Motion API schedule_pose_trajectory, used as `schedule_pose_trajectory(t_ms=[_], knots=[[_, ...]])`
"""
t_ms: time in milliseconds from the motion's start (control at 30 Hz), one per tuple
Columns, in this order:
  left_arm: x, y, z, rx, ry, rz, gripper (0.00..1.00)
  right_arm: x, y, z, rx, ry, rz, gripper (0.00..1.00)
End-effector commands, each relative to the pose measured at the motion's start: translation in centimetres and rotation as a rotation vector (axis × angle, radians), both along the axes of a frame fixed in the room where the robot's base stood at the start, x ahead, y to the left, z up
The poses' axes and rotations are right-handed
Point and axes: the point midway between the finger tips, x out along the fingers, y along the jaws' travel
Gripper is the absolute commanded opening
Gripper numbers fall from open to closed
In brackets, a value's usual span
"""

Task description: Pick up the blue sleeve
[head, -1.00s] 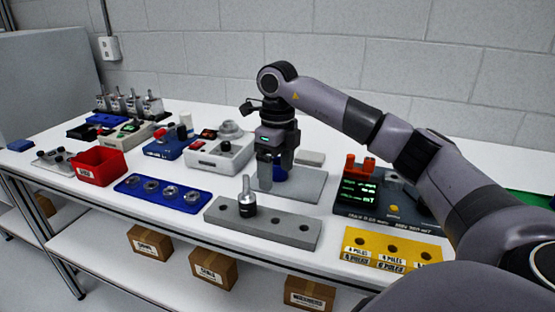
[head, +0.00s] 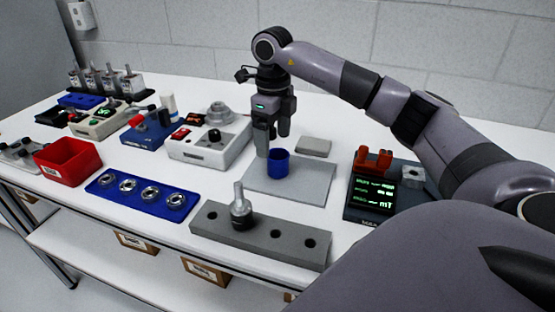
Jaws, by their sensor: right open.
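The blue sleeve (head: 278,162) is a short open-topped cylinder standing upright on a flat grey plate (head: 310,186) near the middle of the table. My right gripper (head: 272,146) points down just above and behind the sleeve, its fingers parted. One finger comes down at the sleeve's left side; whether it touches the sleeve I cannot tell. The sleeve's front and top rim show. My left gripper is out of view.
A grey block with holes (head: 262,236) holds a metal shaft part (head: 240,208) in front of the plate. A blue tray of rings (head: 142,194), a red bin (head: 68,160) and a white device (head: 208,146) stand left. A dark meter (head: 378,192) stands right.

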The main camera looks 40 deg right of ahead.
Motion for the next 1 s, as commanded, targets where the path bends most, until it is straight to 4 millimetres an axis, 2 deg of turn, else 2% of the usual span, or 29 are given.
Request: schedule_pose_trajectory(t_ms=[367, 667, 833, 1000], knots=[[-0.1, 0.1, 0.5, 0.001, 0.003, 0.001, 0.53, -0.8, -0.1, -4.9, 0.0, 0.002, 0.0, 0.86], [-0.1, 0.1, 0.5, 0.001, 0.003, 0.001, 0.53, -0.7, -0.1, -5.4, 0.0, -0.001, 0.0, 0.86], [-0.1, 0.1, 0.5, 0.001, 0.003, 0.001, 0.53, -0.7, -0.1, -5.4, 0.0, -0.001, 0.0, 0.3], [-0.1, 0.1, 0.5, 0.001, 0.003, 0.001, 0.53, -0.7, -0.1, -5.4, 0.0, -0.001, 0.0, 0.3]])
